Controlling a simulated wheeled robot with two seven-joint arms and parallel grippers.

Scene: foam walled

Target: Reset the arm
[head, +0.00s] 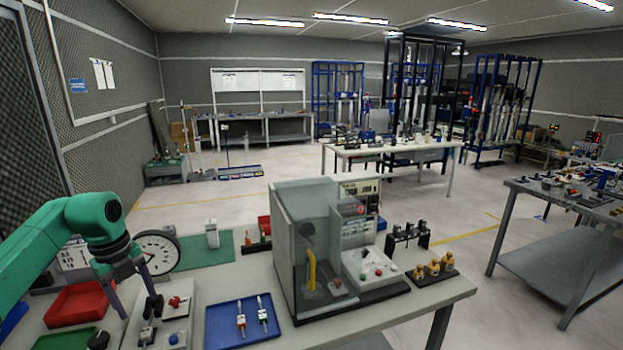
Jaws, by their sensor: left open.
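My left arm (60,228), green with a dark wrist, comes in from the left. My left gripper (139,312) points down over the left part of the near workbench, its two fingers apart and nothing seen between them. It is between a red tray (75,304) and a small plate with a red knob (176,301). I cannot tell whether its fingertips touch anything. My right gripper is not in view.
On the near bench (440,290) are a blue tray (222,327) with two small tools, a boxy machine with a clear guard (295,232), a round dial (158,252) and a green mat (205,249). Another bench (570,265) stands right. Open floor (240,195) lies beyond.

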